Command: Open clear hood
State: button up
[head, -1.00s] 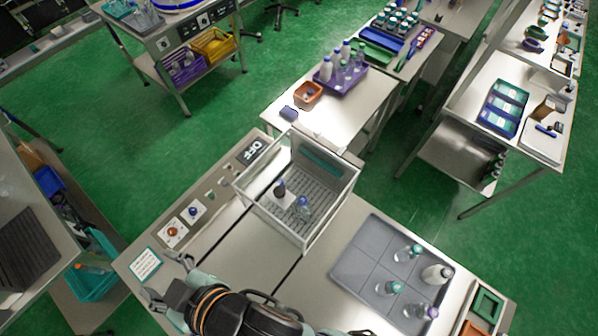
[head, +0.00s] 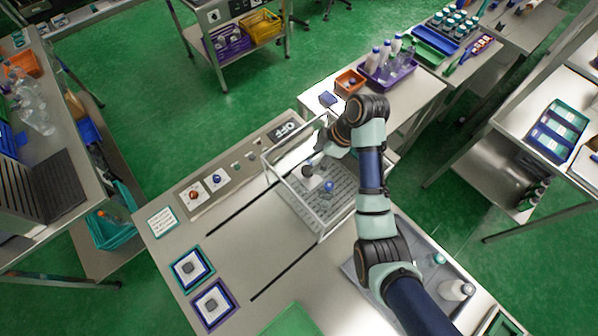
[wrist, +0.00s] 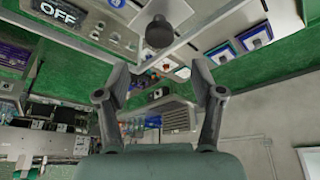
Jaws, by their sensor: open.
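The clear hood (head: 291,203) is a see-through box with a pale frame. It sits down over a grey slatted base on the bench, with a blue-capped bottle (head: 328,187) inside. A dark round knob (head: 307,170) shows at the hood in the head view. My gripper reaches over the hood's far right part, and my arm hides its right side. In the wrist view my gripper (wrist: 162,76) is open and empty, with its fingers well apart. A dark round knob (wrist: 159,32) stands ahead between and beyond the fingertips, apart from them.
A control strip with an OFF sign (head: 286,129) and buttons runs along the bench's back left. A grey tray with bottles (head: 455,290) lies under my arm at right. A purple bottle tray (head: 388,72) and an orange bin (head: 350,80) stand behind. The bench's left middle is mostly clear.

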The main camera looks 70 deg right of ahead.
aim_at(308, 170)
jog(key=x, duration=0.7)
jog(key=shift+s+f+p, duration=0.15)
jog(key=shift+f+p, duration=0.15)
jog(key=shift+f, duration=0.15)
jog(key=shift+d, duration=0.1)
grip_shut()
